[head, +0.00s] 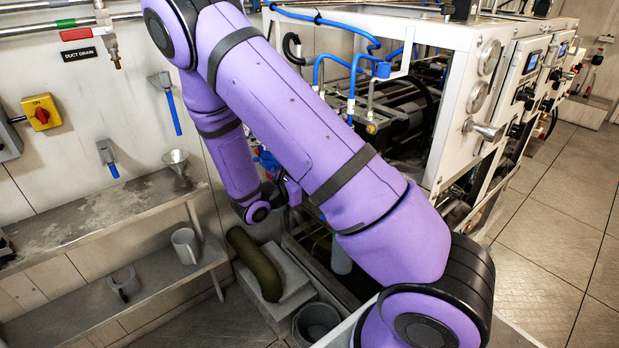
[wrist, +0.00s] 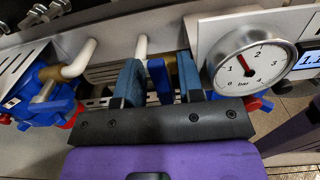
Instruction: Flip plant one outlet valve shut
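In the wrist view my gripper (wrist: 158,75) has its two blue-grey fingers apart. A white pipe (wrist: 141,46) and a dark blue part (wrist: 160,78) show in the gap between them; I cannot tell whether the fingers touch either. A blue valve body (wrist: 45,103) with a brass fitting and a red piece sits left of my gripper. More red and blue parts (wrist: 262,103) show right of it, partly hidden. I cannot tell which is the plant one outlet valve. In the head view my arm hides most of this area; small blue parts (head: 267,160) show beside it.
A round pressure gauge (wrist: 250,60) stands close to the right finger, beside a digital display (wrist: 310,61). The white machine frame (head: 455,60) is right of my arm. Open floor (head: 560,230) lies at right.

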